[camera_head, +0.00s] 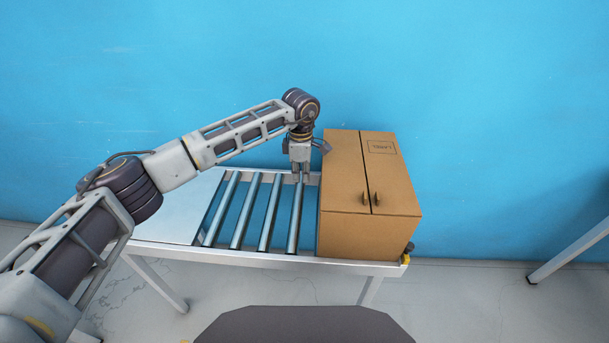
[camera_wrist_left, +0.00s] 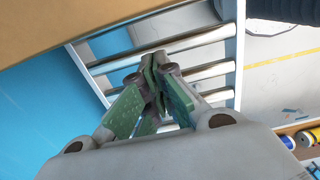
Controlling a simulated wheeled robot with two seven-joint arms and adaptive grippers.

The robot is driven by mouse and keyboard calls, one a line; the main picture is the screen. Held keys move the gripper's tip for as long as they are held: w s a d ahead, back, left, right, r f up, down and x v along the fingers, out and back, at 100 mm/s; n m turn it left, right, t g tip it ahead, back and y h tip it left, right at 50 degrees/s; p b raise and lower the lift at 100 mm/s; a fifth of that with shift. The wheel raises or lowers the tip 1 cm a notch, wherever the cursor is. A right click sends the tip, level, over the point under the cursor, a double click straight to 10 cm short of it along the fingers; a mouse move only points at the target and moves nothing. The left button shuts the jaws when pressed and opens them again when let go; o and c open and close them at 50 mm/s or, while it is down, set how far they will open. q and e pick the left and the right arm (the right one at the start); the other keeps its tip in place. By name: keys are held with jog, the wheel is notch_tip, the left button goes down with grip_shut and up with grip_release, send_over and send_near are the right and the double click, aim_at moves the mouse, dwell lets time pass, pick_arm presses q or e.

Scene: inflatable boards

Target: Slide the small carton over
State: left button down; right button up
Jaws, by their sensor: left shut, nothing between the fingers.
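A brown cardboard carton (camera_head: 345,215) stands upright at the right end of a roller table (camera_head: 290,262). Its top is closed, with a printed label and two dark tabs. My left gripper (camera_head: 301,178) points down over the rollers just left of the carton. Its fingers are shut with nothing between them. In the left wrist view the shut fingers (camera_wrist_left: 155,75) are above the rollers (camera_wrist_left: 205,50), and the carton's side (camera_wrist_left: 60,22) fills the upper left. I cannot tell whether gripper and carton touch. My right gripper is not in view.
Bare rollers (camera_head: 243,210) lie left of the carton, then a flat metal plate (camera_head: 175,215). A blue wall (camera_head: 480,120) stands behind. Another table's leg (camera_head: 570,250) shows at the right, with a floor gap between. Small coloured items (camera_wrist_left: 305,140) show in the wrist view.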

pick_arm(q)
notch_tip(320, 180, up, 10)
jog(key=a, duration=0.1)
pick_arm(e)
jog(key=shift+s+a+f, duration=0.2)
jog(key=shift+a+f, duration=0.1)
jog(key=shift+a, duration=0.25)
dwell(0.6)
